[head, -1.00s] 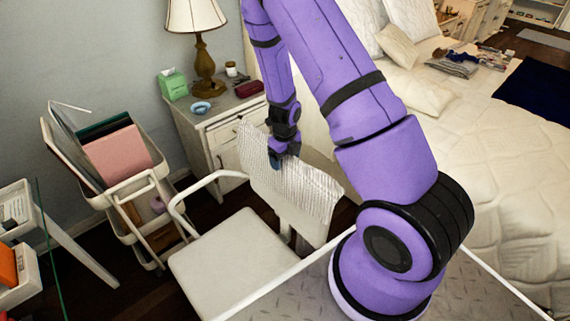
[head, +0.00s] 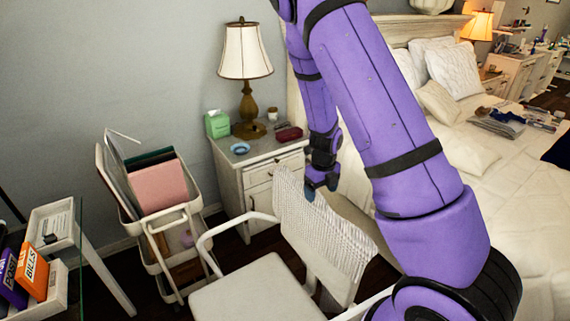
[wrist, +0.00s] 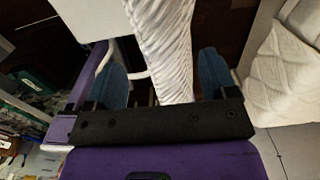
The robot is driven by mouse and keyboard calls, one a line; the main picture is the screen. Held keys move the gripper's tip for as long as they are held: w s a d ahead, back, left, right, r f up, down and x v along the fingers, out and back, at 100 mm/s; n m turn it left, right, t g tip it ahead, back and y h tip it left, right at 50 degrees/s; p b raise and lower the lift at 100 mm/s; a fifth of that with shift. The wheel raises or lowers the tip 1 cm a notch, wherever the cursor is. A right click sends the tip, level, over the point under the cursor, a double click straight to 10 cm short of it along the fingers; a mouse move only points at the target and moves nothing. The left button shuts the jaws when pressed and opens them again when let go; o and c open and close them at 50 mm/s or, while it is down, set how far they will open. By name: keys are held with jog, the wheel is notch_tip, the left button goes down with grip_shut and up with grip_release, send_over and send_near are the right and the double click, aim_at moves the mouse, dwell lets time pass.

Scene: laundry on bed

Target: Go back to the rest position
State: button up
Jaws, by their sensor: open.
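My gripper (head: 320,189) hangs by the top of a white chair (head: 255,287), in front of a nightstand in the head view. A white ribbed cloth (head: 322,228) is draped over the chair's backrest. In the wrist view my gripper (wrist: 162,78) has its two blue fingers spread wide apart. The ribbed cloth (wrist: 165,40) shows between and beyond the fingers; I cannot tell whether they touch it. My purple arm covers part of the bed in the head view.
A nightstand (head: 228,167) with a lamp (head: 247,90), a green tissue box (head: 217,124) and a blue dish (head: 240,148) stands behind. A rolling cart (head: 150,229) is left of the chair. The bed (head: 530,215) lies right, with folded clothes (head: 500,124) on it.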

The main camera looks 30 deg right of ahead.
jog(key=s+a+r+n+t+y, duration=0.1)
jog(key=s+a+r+n, duration=0.15)
jog(key=r+n, duration=0.45)
jog(key=s+a+r+n+t+y, duration=0.1)
jog(key=s+a+r+n, duration=0.15)
jog(key=r+n, duration=0.45)
jog(key=s+a+r+n+y, duration=0.15)
jog(key=a+r+n, duration=0.25)
jog(key=r, duration=0.6)
jog(key=s+r+n+t+h, duration=0.1)
jog(key=s+r+n, duration=0.5)
jog(key=s+n, duration=0.2)
jog(key=s+r+n+t+h, duration=0.2)
jog(key=s+r+n, duration=0.4)
jog(key=s+n, duration=0.2)
jog(key=shift+s+a+r+n, duration=0.15)
jog(key=shift+s+n, duration=0.15)
jog(key=shift+s, duration=0.95)
jog(key=shift+h, duration=0.25)
